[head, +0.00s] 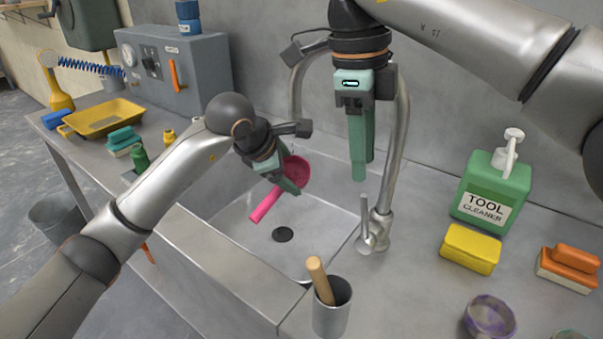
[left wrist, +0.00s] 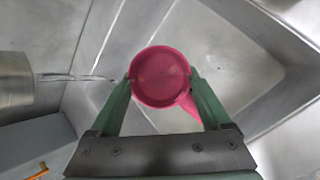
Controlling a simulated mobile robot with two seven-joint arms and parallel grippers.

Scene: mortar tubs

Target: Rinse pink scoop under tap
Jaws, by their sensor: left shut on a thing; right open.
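The pink scoop (head: 264,205) is over the sink basin (head: 325,222), its round bowl below the tap's spout and its handle slanting down left. My left gripper (head: 283,180) is shut on it. In the left wrist view the scoop's bowl (left wrist: 160,77) sits between both green fingers (left wrist: 162,84). The tap (head: 399,140) arches behind my right gripper (head: 362,172), which is open, empty and pointing down above the basin's back. A thin clear streak (left wrist: 75,77), like water, runs from the spout (left wrist: 15,85) towards the scoop in the wrist view.
A metal cup (head: 333,312) with a wooden handle stands at the basin's front edge. Right of the tap are a green cleaner bottle (head: 490,185), a yellow sponge (head: 470,248) and an orange brush (head: 568,266). A grey box (head: 178,70) and yellow tray (head: 103,118) are at left.

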